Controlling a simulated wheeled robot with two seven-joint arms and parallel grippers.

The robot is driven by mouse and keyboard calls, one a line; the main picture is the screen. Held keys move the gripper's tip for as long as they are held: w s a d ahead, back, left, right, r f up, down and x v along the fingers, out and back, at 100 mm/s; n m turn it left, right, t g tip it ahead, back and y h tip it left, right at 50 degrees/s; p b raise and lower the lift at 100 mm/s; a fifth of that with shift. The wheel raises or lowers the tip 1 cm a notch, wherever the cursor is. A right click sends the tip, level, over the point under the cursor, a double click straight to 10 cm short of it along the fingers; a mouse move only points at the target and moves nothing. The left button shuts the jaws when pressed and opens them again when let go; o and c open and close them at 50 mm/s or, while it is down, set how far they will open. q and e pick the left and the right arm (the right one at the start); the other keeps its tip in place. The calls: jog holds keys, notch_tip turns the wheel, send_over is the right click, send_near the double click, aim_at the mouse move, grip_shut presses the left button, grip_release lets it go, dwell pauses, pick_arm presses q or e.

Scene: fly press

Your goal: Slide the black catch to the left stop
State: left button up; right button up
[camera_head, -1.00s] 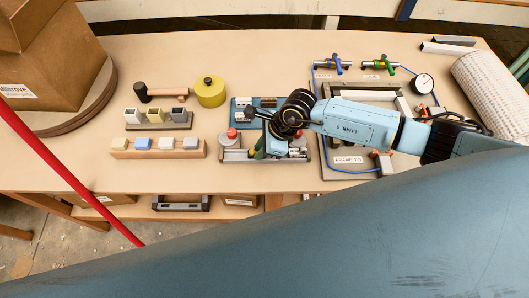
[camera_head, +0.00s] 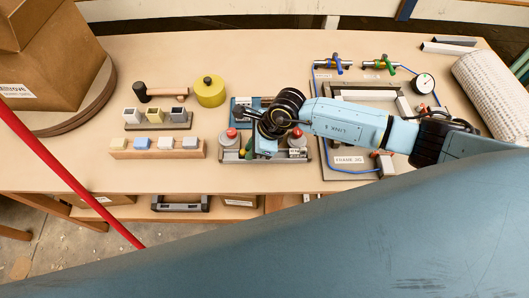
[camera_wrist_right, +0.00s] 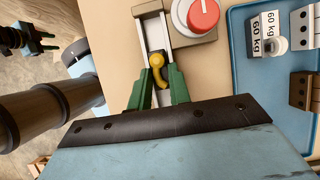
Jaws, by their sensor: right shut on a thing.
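My right gripper (camera_head: 250,152) is at the front rail of the press fixture (camera_head: 300,155). In the right wrist view its green fingers (camera_wrist_right: 160,82) stand on both sides of a yellow hooked piece (camera_wrist_right: 157,66) on a pale slide rail (camera_wrist_right: 153,34). They are closed on the catch there; its black body is not clear, mostly hidden by the fingers. A dark end piece (camera_wrist_right: 147,8) sits at the rail's far end, at the top of the wrist view. Bare rail shows between it and the yellow piece.
A red button (camera_wrist_right: 203,14) stands close beside the rail; another red button (camera_head: 296,132) is at the fixture's right. A blue tray (camera_wrist_right: 238,60) holds weights behind. A wooden block rack (camera_head: 158,154) stands left, with clear table between.

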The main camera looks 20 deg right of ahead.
dwell(0.3)
jog(key=shift+w+a+b, duration=0.2)
jog(key=shift+a, duration=0.4)
jog(key=shift+w+a+b, duration=0.15)
jog(key=shift+a, duration=0.4)
jog(key=shift+a, duration=0.2)
jog(key=shift+w+a+b, duration=0.3)
jog(key=shift+a+b, duration=0.1)
jog(key=shift+a, duration=0.35)
jog(key=o, duration=0.9)
jog(key=shift+d, duration=0.1)
jog(key=shift+c, duration=0.4)
jog(key=shift+c, duration=0.9)
jog(key=shift+r, duration=0.15)
